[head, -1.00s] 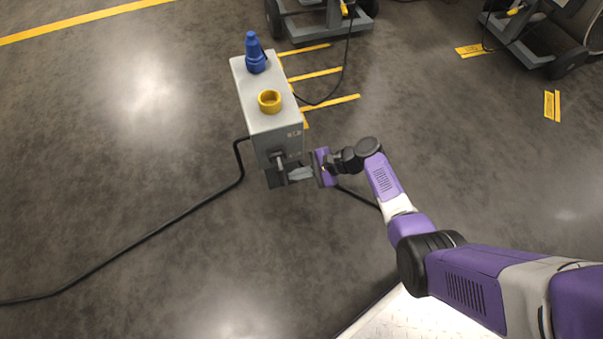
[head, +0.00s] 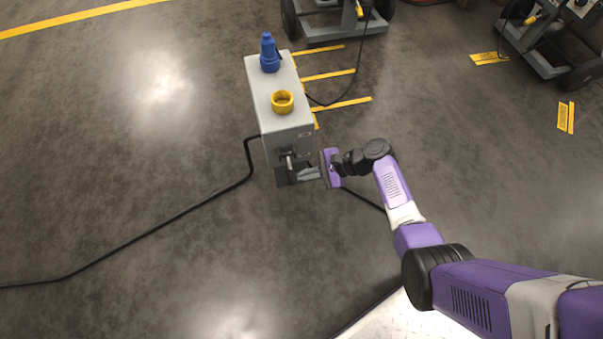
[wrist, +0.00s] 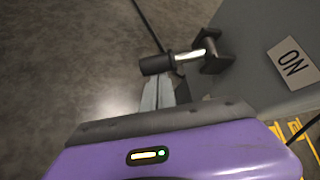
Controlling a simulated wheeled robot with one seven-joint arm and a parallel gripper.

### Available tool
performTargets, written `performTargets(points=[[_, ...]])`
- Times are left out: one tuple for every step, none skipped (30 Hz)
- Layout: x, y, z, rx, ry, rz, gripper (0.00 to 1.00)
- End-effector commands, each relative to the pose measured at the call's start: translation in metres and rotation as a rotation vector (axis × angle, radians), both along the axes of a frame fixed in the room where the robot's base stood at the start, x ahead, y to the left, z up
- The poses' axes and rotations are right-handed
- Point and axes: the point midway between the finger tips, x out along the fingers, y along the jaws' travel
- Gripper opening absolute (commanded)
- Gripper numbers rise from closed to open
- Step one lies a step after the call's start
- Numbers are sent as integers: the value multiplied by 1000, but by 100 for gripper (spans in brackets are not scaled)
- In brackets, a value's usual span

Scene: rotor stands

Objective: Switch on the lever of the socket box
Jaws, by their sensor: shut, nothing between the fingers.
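An "ON" label (wrist: 292,62) is on the box face to the right of the lever. My gripper (head: 303,174) is shut and empty at the front of the box. In the wrist view its fingertips (wrist: 160,85) are just below the black grip; whether they touch is unclear.
A black cable (head: 165,225) runs from the box across the floor to the left. Wheeled stands (head: 335,22) are at the back, near yellow floor stripes (head: 340,106). The floor left of the box is clear apart from the cable.

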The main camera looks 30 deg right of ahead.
Motion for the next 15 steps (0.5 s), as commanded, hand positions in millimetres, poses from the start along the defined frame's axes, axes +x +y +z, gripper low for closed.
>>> performTargets(points=[[0, 0, 3, 2, 7, 0, 0], [0, 0, 3, 3, 12, 1, 0], [0, 0, 4, 5, 18, 1, 0], [0, 0, 5, 7, 24, 2, 0], [0, 0, 5, 10, 33, 2, 0], [-1, 1, 7, 14, 45, 1, 0], [-1, 1, 8, 18, 55, 2, 0], [-2, 1, 10, 22, 68, 3, 0], [-2, 2, 12, 29, 86, 3, 0], [-3, 1, 13, 33, 102, 3, 0], [-3, 2, 15, 39, 119, 3, 0], [-4, 2, 18, 48, 146, 3, 0], [-4, 2, 20, 55, 168, 3, 0], [-5, 3, 22, 63, 191, 4, 0], [-6, 3, 25, 73, 226, 4, 0]])
